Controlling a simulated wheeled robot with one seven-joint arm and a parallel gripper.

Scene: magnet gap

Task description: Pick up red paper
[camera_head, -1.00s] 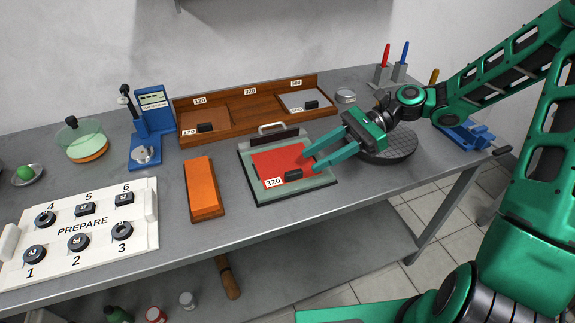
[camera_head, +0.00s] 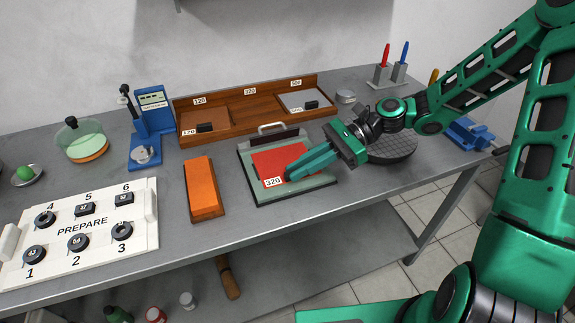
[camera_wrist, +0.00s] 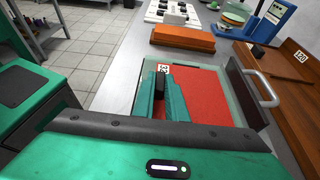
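The red paper (camera_head: 270,162) lies flat on a pale glass plate (camera_head: 318,186), with a white 320 label (camera_head: 273,182) at its near edge. It also shows in the wrist view (camera_wrist: 205,98). A small black block (camera_wrist: 160,82) on the paper near the label sits between my fingers in the wrist view. In the head view the fingers hide it. My gripper (camera_head: 292,173) reaches in from the right, low over the paper. Its fingers are close together and look shut on the block.
A metal handle (camera_head: 272,127) stands at the plate's back edge. Behind is a wooden rack (camera_head: 245,121) with labelled bays. An orange block (camera_head: 203,188) lies left of the plate, and a dark round disc (camera_head: 393,151) lies right. Bare bench separates the orange block and plate.

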